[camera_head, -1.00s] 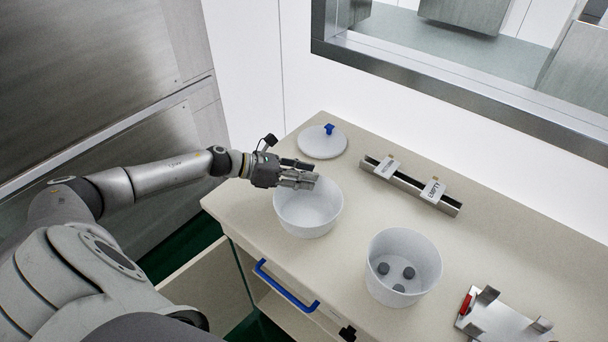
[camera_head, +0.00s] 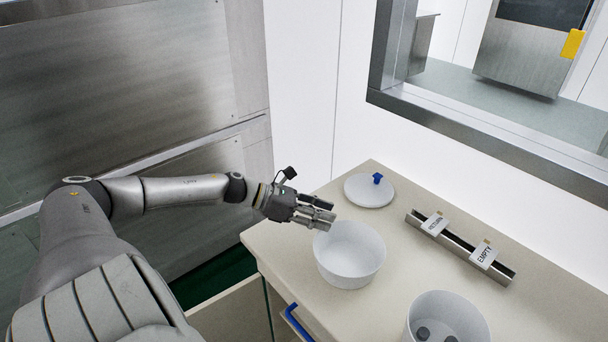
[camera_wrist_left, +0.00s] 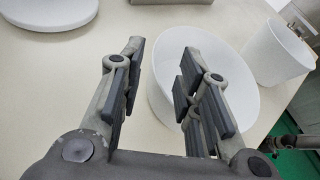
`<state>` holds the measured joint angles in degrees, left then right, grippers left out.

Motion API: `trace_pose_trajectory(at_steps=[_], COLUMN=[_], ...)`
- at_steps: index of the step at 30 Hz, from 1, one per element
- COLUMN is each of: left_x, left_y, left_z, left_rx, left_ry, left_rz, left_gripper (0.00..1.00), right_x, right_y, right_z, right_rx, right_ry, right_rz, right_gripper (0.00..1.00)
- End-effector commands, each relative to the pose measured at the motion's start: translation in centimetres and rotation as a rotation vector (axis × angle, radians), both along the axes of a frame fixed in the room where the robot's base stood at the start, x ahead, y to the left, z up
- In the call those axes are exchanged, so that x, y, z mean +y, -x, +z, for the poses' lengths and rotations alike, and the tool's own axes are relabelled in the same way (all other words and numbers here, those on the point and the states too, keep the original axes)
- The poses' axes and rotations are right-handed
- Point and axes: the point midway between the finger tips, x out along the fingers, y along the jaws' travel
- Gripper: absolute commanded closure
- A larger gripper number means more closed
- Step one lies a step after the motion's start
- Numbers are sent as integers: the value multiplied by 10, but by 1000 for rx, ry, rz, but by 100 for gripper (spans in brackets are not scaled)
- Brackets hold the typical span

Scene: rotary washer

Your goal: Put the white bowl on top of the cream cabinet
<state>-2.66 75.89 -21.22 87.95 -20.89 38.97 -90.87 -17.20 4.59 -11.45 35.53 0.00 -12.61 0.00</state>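An empty white bowl (camera_head: 350,272) stands upright on the cream cabinet top (camera_head: 285,240), near its left end. My left gripper (camera_head: 318,213) is open and empty at the bowl's far left rim. In the left wrist view the gripper (camera_wrist_left: 160,85) has its fingers apart, with the left finger outside the bowl (camera_wrist_left: 235,70) and the right one over its opening. The bowl's left rim shows between them. I cannot tell whether a finger touches it.
A second white bowl (camera_head: 440,300) with dark pieces inside stands nearer, to the right. A round white lid (camera_head: 358,192) with a blue knob lies behind. A metal rail (camera_head: 460,248) holds tags reading RETURN and EMPTY. A blue handle (camera_head: 296,322) is on the cabinet front.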

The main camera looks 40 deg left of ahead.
Motion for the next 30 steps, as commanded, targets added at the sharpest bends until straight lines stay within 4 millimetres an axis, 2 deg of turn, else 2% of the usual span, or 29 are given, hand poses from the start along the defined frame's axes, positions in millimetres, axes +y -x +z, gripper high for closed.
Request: trace_pose_trajectory(at_steps=[5,14,30], left_x=[11,26,31], left_y=[11,26,30], left_z=[6,16,20], left_rx=[4,3,-3], left_ry=[-2,-1,0], left_rz=[0,-1,0], left_gripper=[69,69,69], right_x=[0,0,0], right_y=[0,0,0], right_z=[-1,11,13], right_rx=[0,0,0], right_ry=[0,0,0], right_rz=[0,0,0], right_gripper=[60,60,60])
